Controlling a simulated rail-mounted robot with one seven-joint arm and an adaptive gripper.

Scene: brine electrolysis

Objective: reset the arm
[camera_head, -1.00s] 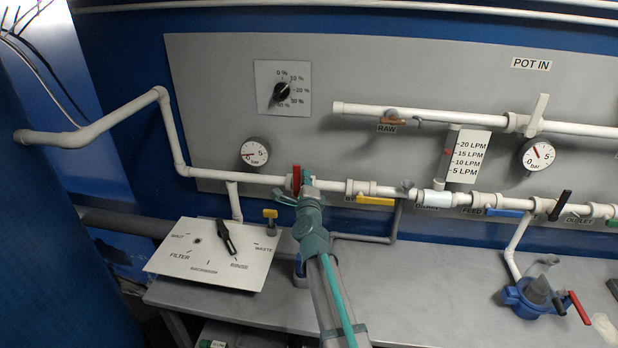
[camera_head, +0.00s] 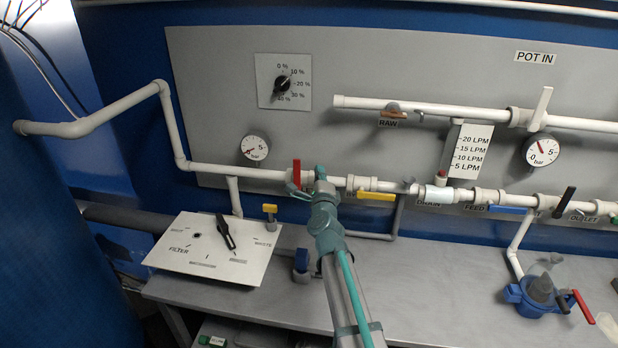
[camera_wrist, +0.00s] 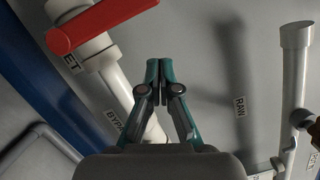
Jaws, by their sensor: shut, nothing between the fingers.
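My gripper (camera_head: 311,185) is in front of the lower white pipe, just right of the upright red valve handle (camera_head: 297,173). In the wrist view its teal fingertips (camera_wrist: 158,72) are together with nothing between them. The red handle (camera_wrist: 100,25) shows there at upper left, apart from the fingertips. The fingers are in front of the pipe near the BYPASS label (camera_wrist: 115,125), which they partly cover. I cannot tell the exact gap between the fingertips and the pipe.
A yellow handle (camera_head: 376,196) and a blue handle (camera_head: 507,210) are on the pipe to the right. The sloped filter plate (camera_head: 190,258) with a black lever is at lower left. The flow meter (camera_head: 470,150) is right of centre. A blue pump (camera_head: 530,297) stands on the grey bench (camera_head: 430,290).

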